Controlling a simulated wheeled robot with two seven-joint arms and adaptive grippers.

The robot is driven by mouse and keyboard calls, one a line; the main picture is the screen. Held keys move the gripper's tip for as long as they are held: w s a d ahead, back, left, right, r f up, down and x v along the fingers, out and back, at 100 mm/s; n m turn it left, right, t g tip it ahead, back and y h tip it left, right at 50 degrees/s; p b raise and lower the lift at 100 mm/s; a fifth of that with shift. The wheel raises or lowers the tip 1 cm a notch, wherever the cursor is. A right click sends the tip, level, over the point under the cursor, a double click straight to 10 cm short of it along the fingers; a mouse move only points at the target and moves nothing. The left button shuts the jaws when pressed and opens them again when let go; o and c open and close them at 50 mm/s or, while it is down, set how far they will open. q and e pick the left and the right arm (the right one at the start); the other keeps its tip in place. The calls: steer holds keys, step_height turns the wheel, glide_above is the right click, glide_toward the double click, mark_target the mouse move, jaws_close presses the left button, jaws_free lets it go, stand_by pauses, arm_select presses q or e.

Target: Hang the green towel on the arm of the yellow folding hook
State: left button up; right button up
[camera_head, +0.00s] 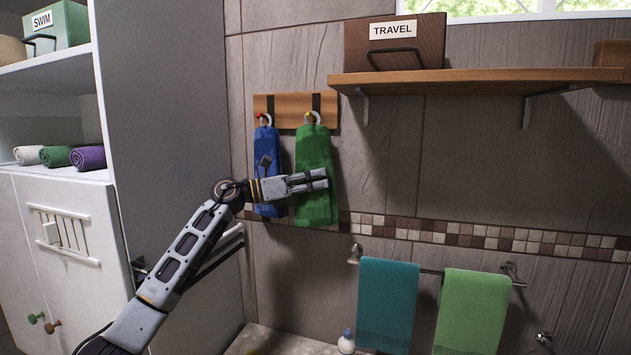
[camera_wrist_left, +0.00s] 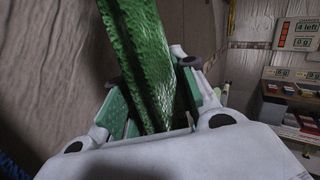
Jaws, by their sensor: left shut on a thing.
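The dark green towel (camera_head: 314,150) hangs down in front of the wooden hook board, with a pale loop at its top. The yellow folding hook (camera_head: 309,117) shows at that loop; I cannot tell whether the loop is around its arm or only in front of it. My left gripper (camera_head: 322,180) is shut on the towel at its middle. In the left wrist view the towel (camera_wrist_left: 146,45) runs up from between the fingers (camera_wrist_left: 155,112). My right gripper is not in view.
A blue towel (camera_head: 266,155) hangs from the red hook (camera_head: 262,117) just left, close to my left wrist. A wooden shelf (camera_head: 480,80) with a TRAVEL box (camera_head: 380,45) juts out at the right. Teal (camera_head: 388,300) and light green towels (camera_head: 470,310) hang on a rail below.

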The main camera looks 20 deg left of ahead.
arm_select(q)
steer(key=o, duration=1.1)
steer(key=shift+o, duration=0.2)
steer(key=shift+r, duration=0.1)
